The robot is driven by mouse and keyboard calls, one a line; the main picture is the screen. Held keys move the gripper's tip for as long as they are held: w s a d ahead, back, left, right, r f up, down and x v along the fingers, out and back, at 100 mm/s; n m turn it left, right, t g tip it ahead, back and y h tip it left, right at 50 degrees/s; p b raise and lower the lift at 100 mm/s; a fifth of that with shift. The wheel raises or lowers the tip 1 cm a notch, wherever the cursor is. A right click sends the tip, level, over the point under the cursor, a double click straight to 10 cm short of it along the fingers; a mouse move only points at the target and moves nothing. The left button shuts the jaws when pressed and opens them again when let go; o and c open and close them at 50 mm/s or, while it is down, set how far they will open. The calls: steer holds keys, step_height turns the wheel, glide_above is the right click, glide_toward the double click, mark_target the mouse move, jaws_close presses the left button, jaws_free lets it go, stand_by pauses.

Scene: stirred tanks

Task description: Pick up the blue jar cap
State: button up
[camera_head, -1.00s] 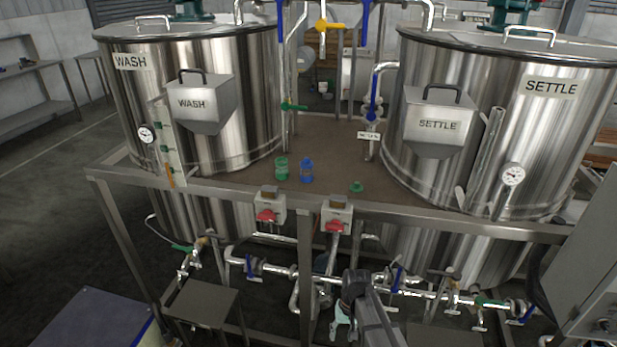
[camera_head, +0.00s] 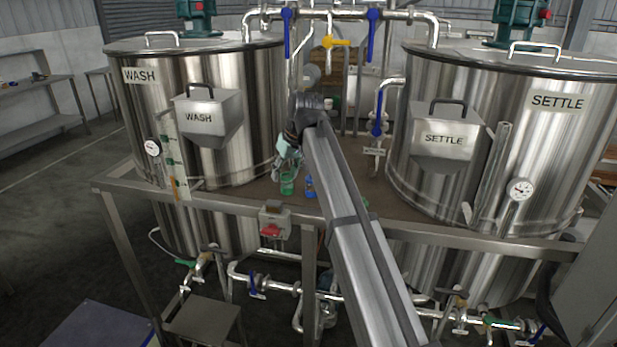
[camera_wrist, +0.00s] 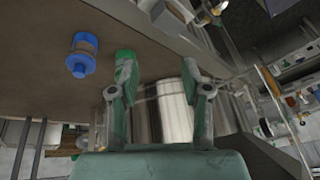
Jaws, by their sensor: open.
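The blue jar cap (camera_head: 308,180) sits on a small jar with a blue base, on the brown deck between the two tanks. In the wrist view the blue cap (camera_wrist: 80,64) and its jar are at the upper left, outside the fingers. My gripper (camera_head: 287,168) is above the deck near the wash tank, up and left of the blue jar. In the wrist view my gripper (camera_wrist: 158,72) is open, with nothing visibly held between its green-tipped fingers. A green jar (camera_head: 287,187) stands just left of the blue one, partly hidden by my gripper.
The wash tank (camera_head: 225,100) is close on the left and the settle tank (camera_head: 545,140) on the right. Pipes with blue valve handles (camera_head: 376,128) stand behind.

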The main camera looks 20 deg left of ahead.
steer(key=w+d+r+t, duration=0.1)
steer(key=w+d+r, duration=0.7)
steer(key=w+r, duration=0.15)
steer(key=shift+d+p+x, duration=0.2)
steer(key=shift+p+x, duration=1.55)
steer(key=shift+x, duration=2.4)
steer(key=shift+d+p+x, duration=0.15)
steer(key=shift+p+x, duration=1.6)
steer(key=shift+x, duration=2.4)
steer(key=shift+f, duration=0.15)
jaws_close()
